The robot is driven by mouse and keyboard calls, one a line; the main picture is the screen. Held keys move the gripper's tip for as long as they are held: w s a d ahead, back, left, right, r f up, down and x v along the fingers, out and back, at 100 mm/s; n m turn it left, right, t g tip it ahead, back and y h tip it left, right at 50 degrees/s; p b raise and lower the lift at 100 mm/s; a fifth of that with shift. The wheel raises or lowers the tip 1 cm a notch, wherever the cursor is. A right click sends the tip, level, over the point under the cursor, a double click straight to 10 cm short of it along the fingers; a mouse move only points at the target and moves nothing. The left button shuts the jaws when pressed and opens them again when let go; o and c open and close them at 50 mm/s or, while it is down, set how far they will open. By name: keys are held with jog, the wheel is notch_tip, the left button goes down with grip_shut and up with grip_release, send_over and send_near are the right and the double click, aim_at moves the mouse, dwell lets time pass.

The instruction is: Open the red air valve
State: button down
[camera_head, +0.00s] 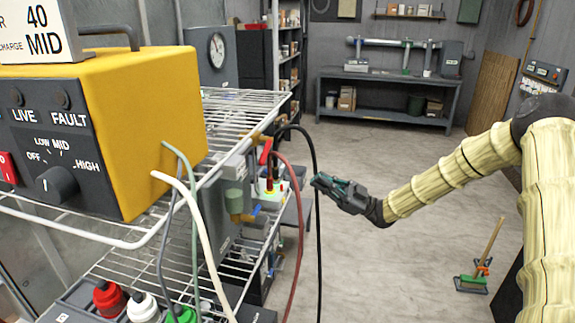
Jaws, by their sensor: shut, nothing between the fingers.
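A red lever (265,152), which looks like the red air valve, stands at a slant on brass pipework at the right end of the wire rack. It is small in view, and its exact setting is hard to tell. My gripper (317,180) is shut and empty, to the right of and a little below the lever, apart from it in the picture. Its fingers point left toward the rack. A black hose (317,240) crosses the view close to the fingertips; I cannot tell whether they touch.
A wire rack (245,110) holds a yellow control box (150,110) at left. A blue lever (257,210) is below the red one. A red hose (298,225) hangs beside the rack. Open floor (390,255) lies below my arm. A brush (470,283) stands at right.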

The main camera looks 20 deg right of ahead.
jog(key=p+x, duration=0.5)
jog(key=x, duration=0.8)
jog(key=shift+a+r+p, duration=0.2)
jog(key=shift+a+p, duration=0.1)
jog(key=shift+p, duration=0.1)
jog(key=shift+m, duration=0.3)
jog(key=shift+s+a+r+m+t+h+b, duration=0.1)
jog(key=shift+r+m+t+h+b, duration=0.35)
jog(key=shift+m+t, duration=0.8)
jog(key=shift+s+a+r+m+t+h+b, duration=0.1)
jog(key=shift+r+m+t+h+b, duration=0.2)
jog(key=shift+m+t+h+b, duration=0.85)
jog(key=shift+s+r+m+t+y+p, duration=0.15)
jog(key=shift+r+m+t, duration=0.45)
jog(key=shift+m, duration=1.2)
jog(key=shift+f+y, duration=0.2)
jog(key=shift+y, duration=0.05)
